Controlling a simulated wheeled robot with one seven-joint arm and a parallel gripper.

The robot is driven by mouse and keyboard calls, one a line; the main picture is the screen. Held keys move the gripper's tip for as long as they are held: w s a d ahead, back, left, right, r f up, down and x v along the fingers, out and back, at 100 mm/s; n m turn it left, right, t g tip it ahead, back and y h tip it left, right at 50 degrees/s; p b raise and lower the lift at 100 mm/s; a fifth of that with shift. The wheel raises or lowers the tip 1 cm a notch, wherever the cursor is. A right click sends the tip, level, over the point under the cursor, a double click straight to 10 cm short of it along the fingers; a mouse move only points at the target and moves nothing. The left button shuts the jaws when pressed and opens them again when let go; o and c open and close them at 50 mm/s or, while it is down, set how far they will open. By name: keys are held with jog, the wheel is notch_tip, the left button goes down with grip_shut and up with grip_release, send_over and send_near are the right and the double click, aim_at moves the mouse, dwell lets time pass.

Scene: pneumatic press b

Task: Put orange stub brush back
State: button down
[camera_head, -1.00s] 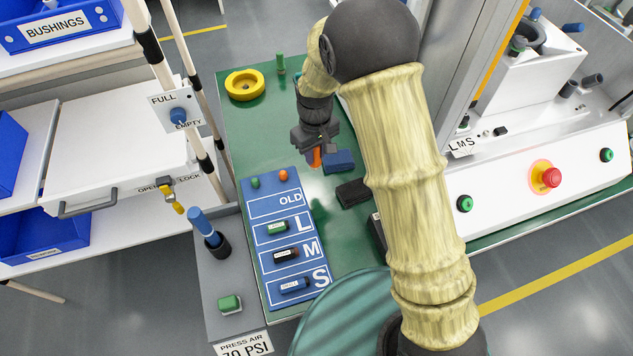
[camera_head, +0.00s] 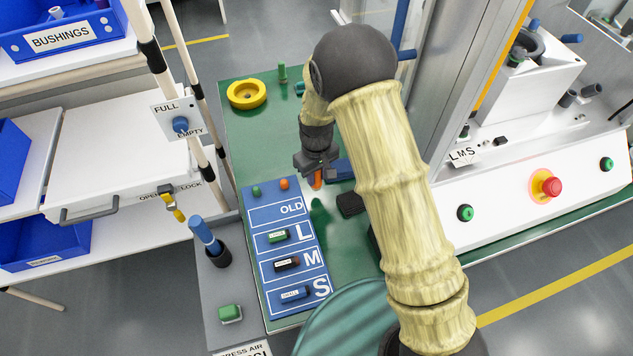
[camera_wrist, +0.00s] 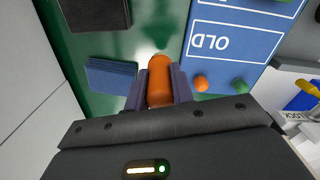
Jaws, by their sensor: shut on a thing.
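The orange stub brush (camera_wrist: 159,80) is between the two fingers of my gripper (camera_wrist: 158,88) in the wrist view. My gripper (camera_head: 316,172) is shut on it, and the brush's orange end (camera_head: 317,181) shows below the fingers in the head view. It is over the green table, just right of the blue board (camera_head: 285,246). The board has rows marked OLD, L, M and S. A green piece (camera_head: 256,191) and an orange piece (camera_head: 284,184) sit at its top edge. Labelled pieces lie in the L, M and S rows.
A blue block (camera_head: 342,170) and a dark block (camera_head: 350,204) lie on the green table (camera_head: 243,131) right of my gripper. A yellow ring (camera_head: 246,94) is at the back. The white press housing (camera_head: 500,215) stands at the right. The table's back left is mostly clear.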

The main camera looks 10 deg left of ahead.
aim_at(316, 184)
jog(key=shift+f+p, duration=0.3)
jog(key=shift+f, duration=1.65)
jog(key=shift+f, duration=0.1)
jog(key=shift+f, duration=0.1)
jog(key=c, duration=1.2)
grip_release()
jog(key=r, duration=0.8)
jog(key=r+b, duration=0.1)
jog(key=r, duration=0.8)
jog(key=shift+w+d+r, duration=0.1)
jog(key=shift+w+r, duration=0.1)
